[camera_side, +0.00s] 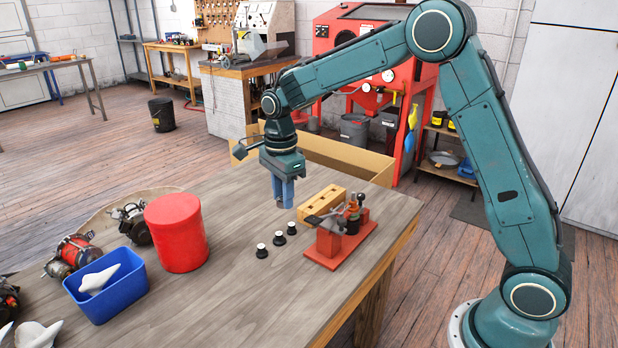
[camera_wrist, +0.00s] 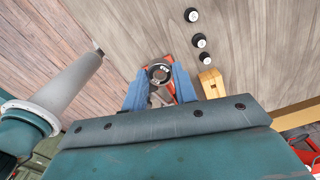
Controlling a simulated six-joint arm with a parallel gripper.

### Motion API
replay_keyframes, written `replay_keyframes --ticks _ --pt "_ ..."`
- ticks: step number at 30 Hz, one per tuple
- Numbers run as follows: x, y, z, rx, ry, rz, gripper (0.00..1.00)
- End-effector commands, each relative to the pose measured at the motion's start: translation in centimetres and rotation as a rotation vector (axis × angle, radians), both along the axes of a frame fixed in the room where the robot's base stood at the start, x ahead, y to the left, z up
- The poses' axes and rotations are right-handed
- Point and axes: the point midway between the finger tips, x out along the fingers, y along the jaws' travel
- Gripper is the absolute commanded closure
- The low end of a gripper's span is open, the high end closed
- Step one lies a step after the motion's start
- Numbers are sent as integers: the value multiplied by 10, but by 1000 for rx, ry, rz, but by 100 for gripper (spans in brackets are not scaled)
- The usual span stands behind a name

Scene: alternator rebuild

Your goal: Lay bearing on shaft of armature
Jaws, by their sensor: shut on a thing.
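My gripper (camera_side: 283,203) hangs pointing down above the workbench, its blue fingers shut on a small round part, seemingly the bearing. In the wrist view, the bearing (camera_wrist: 159,74) shows as a dark ring with a light middle between the fingertips. In the side view it is mostly hidden by the fingers. The armature (camera_side: 353,214) appears to stand upright in a red fixture (camera_side: 340,245), to the right of my gripper and apart from it. In the wrist view the red fixture (camera_wrist: 169,58) shows partly behind the held part, and the shaft cannot be made out.
A yellow wooden block (camera_side: 322,202) lies between my gripper and the fixture. Three black knobs with white tops (camera_side: 279,238) stand in front. A red canister (camera_side: 177,233) and a blue bin (camera_side: 107,287) are at left. Bare bench (camera_side: 225,295) lies in front.

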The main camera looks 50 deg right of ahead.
Motion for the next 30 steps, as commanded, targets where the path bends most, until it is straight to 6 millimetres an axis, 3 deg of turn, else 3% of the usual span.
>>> replay_keyframes --ticks 5,11,24,30 --pt "0 -10 1 0 0 -22 95" --pt "-1 -43 4 0 0 -96 95" --pt "-27 -167 15 0 -1 -384 95" --pt "-43 -207 19 0 -1 -480 95"
